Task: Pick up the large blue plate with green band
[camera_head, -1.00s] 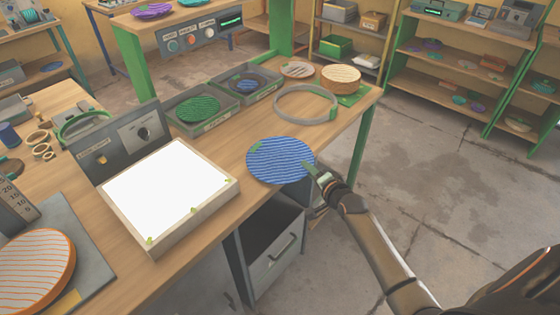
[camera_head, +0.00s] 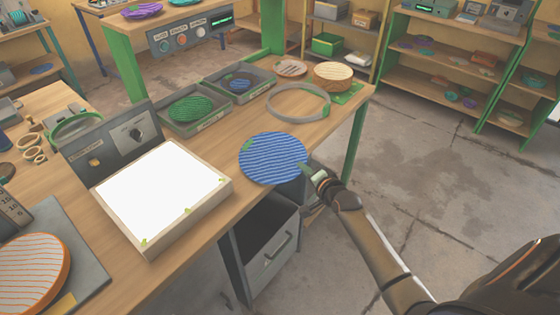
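The large blue plate (camera_head: 272,160) has a ribbed face and small green marks at its rim, one at upper left and one by my gripper. It shows over the front edge of the wooden workbench (camera_head: 205,143), right of the light box. My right gripper (camera_head: 308,170) comes in from the lower right and appears shut on the plate's right rim. The fingertips are small and partly hidden at the rim. I cannot tell clearly whether the plate is clear of the bench top. My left gripper is not in view.
A lit light box (camera_head: 160,196) stands left of the plate. Behind are trays with a green plate (camera_head: 190,109) and a smaller blue plate (camera_head: 240,85), a grey ring (camera_head: 299,117) and a cream plate stack (camera_head: 333,73). An orange-striped plate (camera_head: 32,272) lies at lower left.

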